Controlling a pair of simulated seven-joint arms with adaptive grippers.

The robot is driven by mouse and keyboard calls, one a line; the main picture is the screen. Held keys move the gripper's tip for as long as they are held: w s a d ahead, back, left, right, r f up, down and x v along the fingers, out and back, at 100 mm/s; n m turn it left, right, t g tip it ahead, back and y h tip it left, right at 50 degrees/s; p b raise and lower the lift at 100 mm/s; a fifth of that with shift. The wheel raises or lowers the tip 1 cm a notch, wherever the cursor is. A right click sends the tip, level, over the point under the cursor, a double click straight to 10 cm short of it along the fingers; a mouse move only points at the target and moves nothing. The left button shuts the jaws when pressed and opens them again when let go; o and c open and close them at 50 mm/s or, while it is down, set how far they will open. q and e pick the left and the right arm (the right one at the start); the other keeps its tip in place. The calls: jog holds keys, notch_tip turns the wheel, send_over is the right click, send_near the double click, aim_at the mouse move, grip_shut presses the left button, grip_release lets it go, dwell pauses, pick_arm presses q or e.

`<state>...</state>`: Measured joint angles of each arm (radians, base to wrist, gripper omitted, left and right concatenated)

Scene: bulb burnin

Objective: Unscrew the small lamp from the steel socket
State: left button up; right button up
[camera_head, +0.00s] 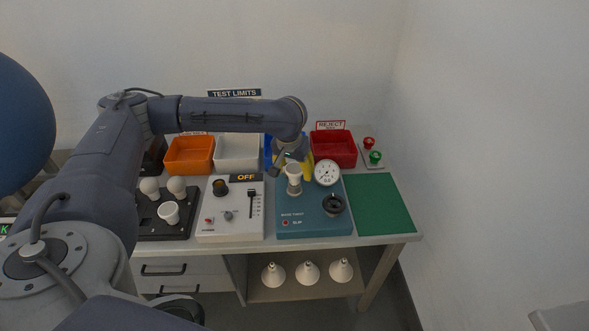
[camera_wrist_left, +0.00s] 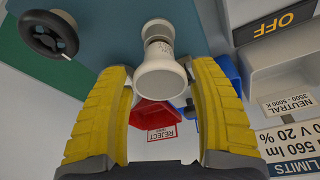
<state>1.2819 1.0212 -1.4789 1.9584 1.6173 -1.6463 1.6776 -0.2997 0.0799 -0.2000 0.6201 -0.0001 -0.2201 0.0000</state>
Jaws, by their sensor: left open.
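The small lamp (camera_head: 294,171) is pale with a wide round top and stands upright on the blue twist tester (camera_head: 291,220). It also shows in the left wrist view (camera_wrist_left: 160,78). Below it is a narrower ringed part, which looks like the steel socket (camera_wrist_left: 158,29). My left gripper (camera_wrist_left: 162,70) is open, with its yellow fingers on either side of the lamp's wide end. Whether either finger touches the lamp I cannot tell. In the head view my arm partly hides the gripper. My right gripper is in neither view.
A round dial (camera_head: 327,173) and a black ring (camera_head: 333,205) sit right of the lamp on the tester. Left is a white panel (camera_head: 229,228) reading OFF. Orange (camera_head: 189,168), white (camera_head: 236,164) and red (camera_head: 334,161) bins stand behind. A green mat (camera_head: 382,205) at right is clear.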

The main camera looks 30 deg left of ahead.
pick_arm(q)
jog(key=m+h, duration=0.1)
jog(key=m, duration=0.6)
jog(key=m+h, duration=0.1)
jog(key=m, duration=0.2)
jog(key=shift+g+h, duration=0.3)
jog(key=c, duration=1)
jog(key=n, duration=0.3)
jog(key=n+y, duration=0.1)
jog(key=n, duration=0.1)
jog(key=shift+n+y, duration=0.3)
jog(key=shift+n, duration=0.1)
jog(key=shift+c, duration=0.2)
jog(key=n+y, duration=0.1)
jog(key=n, duration=0.4)
jog(key=shift+n, duration=0.4)
jog(key=n+y, duration=0.1)
jog(key=n, duration=0.5)
jog(key=shift+r+g+y, duration=0.1)
jog(key=shift+g+y, duration=0.3)
jog(key=n+g, duration=0.1)
jog(key=n, duration=0.4)
jog(key=shift+y, duration=0.3)
